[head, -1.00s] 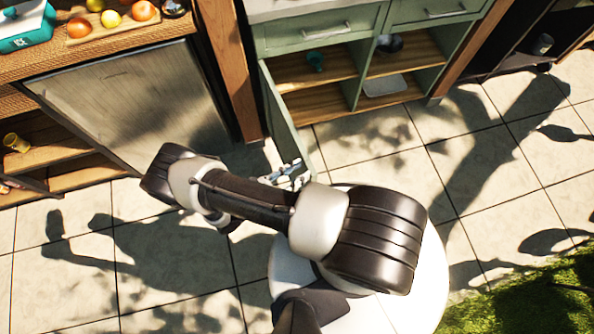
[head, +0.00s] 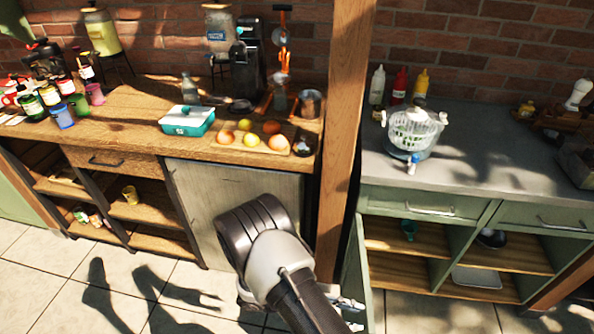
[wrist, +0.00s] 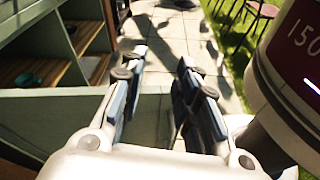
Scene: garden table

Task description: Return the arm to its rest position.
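My gripper (wrist: 155,92) shows in the wrist view with its two fingers apart and nothing between them. It is open. In the head view only a small part of my gripper (head: 350,308) shows behind my arm, beside the open door (head: 355,275) of the green cabinet (head: 455,275). The wrist view also shows pale green panels close to the fingers. Whether the fingers touch the door cannot be told. My arm is bent in front of the grey panel (head: 190,200) under the wooden counter.
The green cabinet's shelves hold a teal cup (head: 409,230), a dark bowl (head: 491,238) and a grey tray (head: 477,278). A wooden post (head: 345,130) stands between the counters. The wooden counter bears a teal box (head: 187,121) and a fruit board (head: 228,150). The tiled floor (head: 60,285) at left is clear.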

